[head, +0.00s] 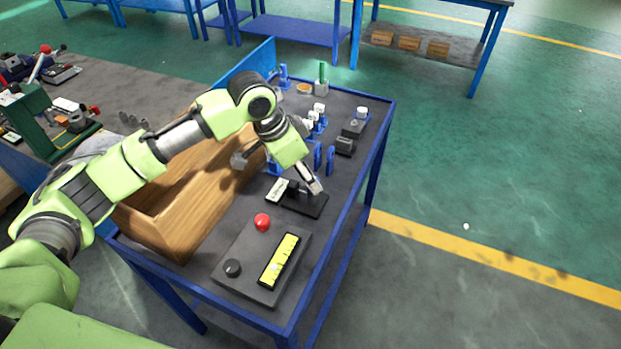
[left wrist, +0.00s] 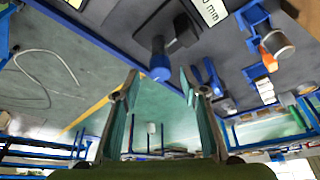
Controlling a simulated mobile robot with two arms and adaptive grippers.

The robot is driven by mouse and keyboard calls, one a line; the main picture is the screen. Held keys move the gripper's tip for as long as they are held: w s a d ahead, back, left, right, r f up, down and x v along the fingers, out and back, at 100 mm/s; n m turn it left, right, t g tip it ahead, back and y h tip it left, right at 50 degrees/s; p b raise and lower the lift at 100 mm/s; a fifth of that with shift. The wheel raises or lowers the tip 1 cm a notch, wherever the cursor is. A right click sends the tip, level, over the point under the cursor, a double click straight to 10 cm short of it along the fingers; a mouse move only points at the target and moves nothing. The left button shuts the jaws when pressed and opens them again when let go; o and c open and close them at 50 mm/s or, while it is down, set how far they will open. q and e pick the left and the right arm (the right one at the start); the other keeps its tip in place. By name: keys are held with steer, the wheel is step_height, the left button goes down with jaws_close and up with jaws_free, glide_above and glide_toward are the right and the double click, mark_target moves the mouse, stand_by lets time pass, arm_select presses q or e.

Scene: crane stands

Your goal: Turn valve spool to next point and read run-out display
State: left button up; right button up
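A small device with a black base (head: 310,207) and a white display (head: 278,190) stands on the middle of the dark table top. The display also shows at the top edge of the left wrist view (left wrist: 211,9), where only "0 mm" can be read. My left gripper (head: 314,186) is low over this device. In the left wrist view my left gripper (left wrist: 159,76) is open. A dark cylinder with a blue end (left wrist: 160,64), perhaps the valve spool, lies between and just beyond its fingertips. I cannot tell whether they touch it. My right gripper is out of view.
A wooden box (head: 165,232) stands left of the device, below my left arm. A control panel (head: 240,262) with a red button (head: 262,222) and a black knob (head: 232,268) is at the near end. Several blue stands (head: 330,160) and small blocks crowd the far end.

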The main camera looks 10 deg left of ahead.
arm_select(q)
steer(key=shift+x, duration=1.2)
steer(key=c, duration=1.1)
steer(key=shift+o, duration=0.2)
steer(key=n+p, duration=0.2)
steer(key=p, duration=0.2)
steer(key=n+t+y+p, duration=0.1)
steer(key=p, duration=0.4)
steer(key=shift+s+d+r+n, duration=0.15)
steer(key=shift+r+n, duration=0.2)
steer(key=shift+n, duration=0.05)
steer(key=shift+f+n+p, duration=0.15)
steer(key=shift+n+p, duration=0.25)
steer(key=shift+p, duration=0.45)
steer(key=shift+f, duration=0.15)
steer(key=o, duration=1.1)
steer(key=shift+c, duration=0.2)
